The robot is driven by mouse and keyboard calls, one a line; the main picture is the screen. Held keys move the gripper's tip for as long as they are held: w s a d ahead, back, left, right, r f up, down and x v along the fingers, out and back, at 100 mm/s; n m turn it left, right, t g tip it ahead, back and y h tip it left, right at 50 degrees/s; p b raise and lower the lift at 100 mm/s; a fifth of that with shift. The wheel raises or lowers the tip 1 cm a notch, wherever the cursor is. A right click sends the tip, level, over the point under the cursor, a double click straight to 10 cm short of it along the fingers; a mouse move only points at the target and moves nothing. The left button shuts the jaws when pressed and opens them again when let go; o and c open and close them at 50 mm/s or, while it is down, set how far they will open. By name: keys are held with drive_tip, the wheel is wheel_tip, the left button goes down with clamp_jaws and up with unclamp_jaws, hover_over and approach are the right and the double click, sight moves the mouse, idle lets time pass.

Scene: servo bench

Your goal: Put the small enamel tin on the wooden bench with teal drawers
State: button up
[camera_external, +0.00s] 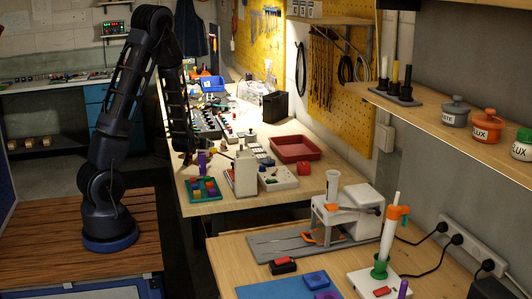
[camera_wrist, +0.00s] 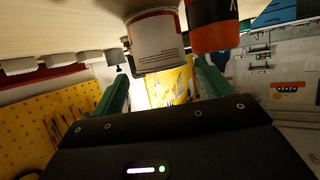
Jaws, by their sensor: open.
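I cannot pick out the tin there. Teal-blue cabinet fronts (camera_external: 97,104) show under the back-left worktop.
An orange container with a black band (camera_wrist: 212,25) is right beside the tin. On the middle bench are a tray of coloured blocks (camera_external: 204,190), a white container (camera_external: 245,172) and a red tray (camera_external: 297,149). A nearer bench holds a white machine (camera_external: 345,215).

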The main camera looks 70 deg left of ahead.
drive_tip(key=x, duration=0.7)
drive_tip(key=shift+w+a, duration=0.1)
drive_tip(key=c, duration=1)
drive_tip(key=shift+c, duration=0.2)
